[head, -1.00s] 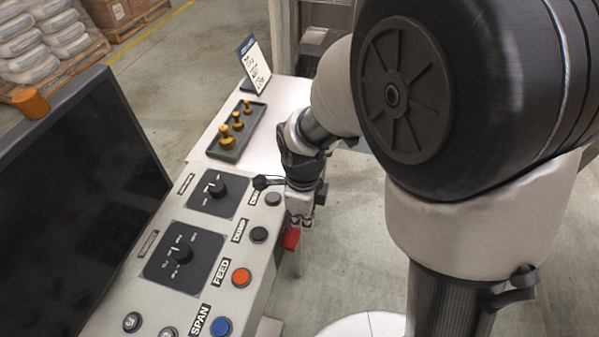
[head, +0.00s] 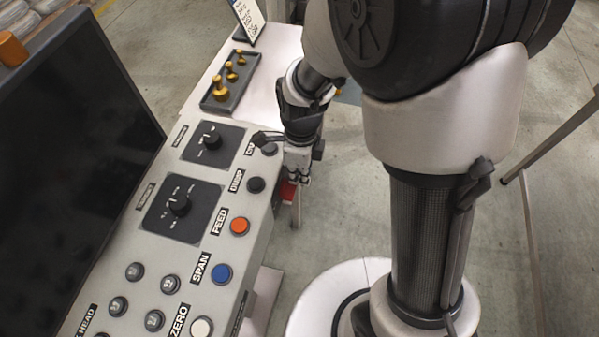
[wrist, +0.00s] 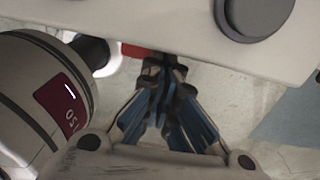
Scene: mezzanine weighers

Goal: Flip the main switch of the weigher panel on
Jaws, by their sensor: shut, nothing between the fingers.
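The weigher panel (head: 228,285) is a sloped grey console with knobs and buttons, left of my arm in the head view. A red part (head: 288,191) shows at its right side, mostly hidden by my gripper (head: 299,178). I cannot tell for sure that it is the main switch, nor its position. In the wrist view a strip of red (wrist: 133,50) shows under the panel's edge (wrist: 205,55), beside the fingertips. My gripper (wrist: 168,68) is shut and empty, its tips close to that edge. Whether they touch anything is unclear.
The panel top has two black rotary knobs (head: 211,139) (head: 179,205), an orange FEED button (head: 239,226), a blue SPAN button (head: 221,273) and a dark screen (head: 75,170). A tray of brass weights (head: 222,93) lies behind. Open floor (head: 400,235) is at right.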

